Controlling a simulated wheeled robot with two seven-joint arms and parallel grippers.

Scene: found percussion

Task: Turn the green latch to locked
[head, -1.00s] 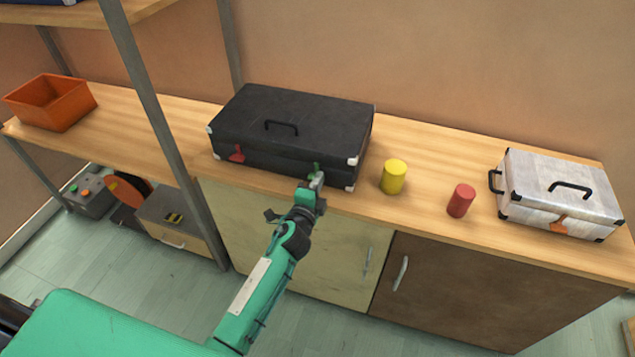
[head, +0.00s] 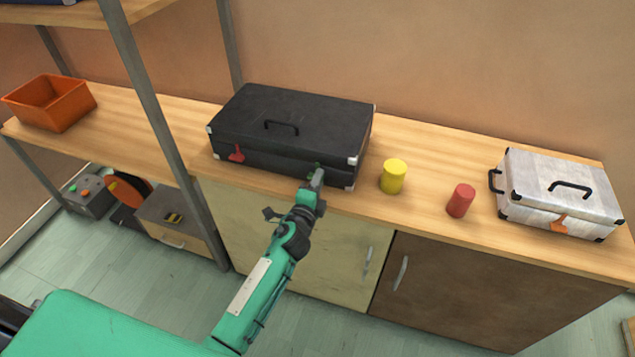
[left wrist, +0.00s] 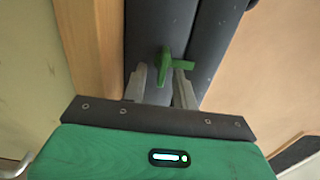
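The black case (head: 290,115) lies shut on the wooden counter. Its green latch (head: 315,167) is on the front face towards the right, partly hidden by my left gripper (head: 318,177). A red latch (head: 237,153) is on the same face towards the left. In the left wrist view the green latch (left wrist: 165,68) lies between the tips of my left gripper (left wrist: 161,82), with its arm sticking out to the right across the right fingertip. The fingers are apart, with gaps beside the latch; I cannot tell whether one touches it. My right gripper is out of view.
A yellow cylinder (head: 394,176) and a red cylinder (head: 461,200) stand right of the case. A white case (head: 555,190) with an orange latch (head: 559,224) is further right.

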